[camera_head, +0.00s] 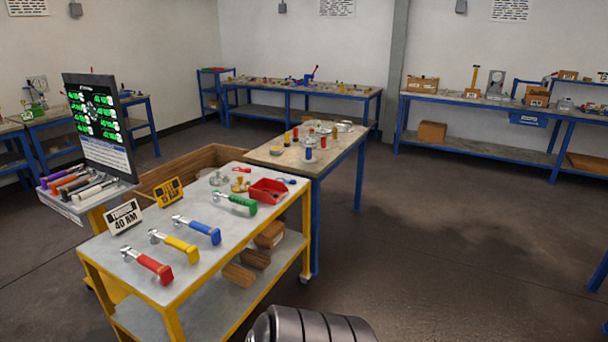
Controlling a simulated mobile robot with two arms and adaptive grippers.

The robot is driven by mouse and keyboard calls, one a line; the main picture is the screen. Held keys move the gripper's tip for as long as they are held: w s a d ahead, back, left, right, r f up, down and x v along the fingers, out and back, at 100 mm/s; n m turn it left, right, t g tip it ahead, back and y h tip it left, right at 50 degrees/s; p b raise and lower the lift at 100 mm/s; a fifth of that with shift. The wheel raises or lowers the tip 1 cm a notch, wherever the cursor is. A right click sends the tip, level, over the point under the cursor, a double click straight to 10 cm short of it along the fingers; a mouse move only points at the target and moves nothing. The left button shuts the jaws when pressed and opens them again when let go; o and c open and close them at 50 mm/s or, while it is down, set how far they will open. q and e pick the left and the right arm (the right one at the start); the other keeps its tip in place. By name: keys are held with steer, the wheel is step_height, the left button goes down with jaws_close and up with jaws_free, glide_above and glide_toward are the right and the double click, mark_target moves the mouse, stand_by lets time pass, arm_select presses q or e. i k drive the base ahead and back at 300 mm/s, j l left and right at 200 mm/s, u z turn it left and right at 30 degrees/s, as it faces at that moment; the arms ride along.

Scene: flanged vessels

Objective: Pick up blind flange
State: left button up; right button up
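I cannot tell for certain which piece is the blind flange. Small grey round metal parts (219,179) lie near the far end of the yellow-framed cart's top. More grey round metal parts (344,127) lie on the blue-legged table behind it, among small red, blue and yellow cylinders. They are too small to tell apart. Neither gripper shows in the head view. A dark ribbed part of my own body shows at the bottom edge.
The cart (160,290) holds red, yellow, blue and green-handled tools (148,265), sign cards (124,217) and a red bin (268,191). A screen (100,125) stands at its left. The blue-legged table (335,160) adjoins its far end. Open floor (450,240) lies right.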

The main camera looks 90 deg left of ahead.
mark_target(218, 173)
steer(key=u, duration=3.35)
steer(key=z, duration=4.2)
steer(key=u, duration=4.2)
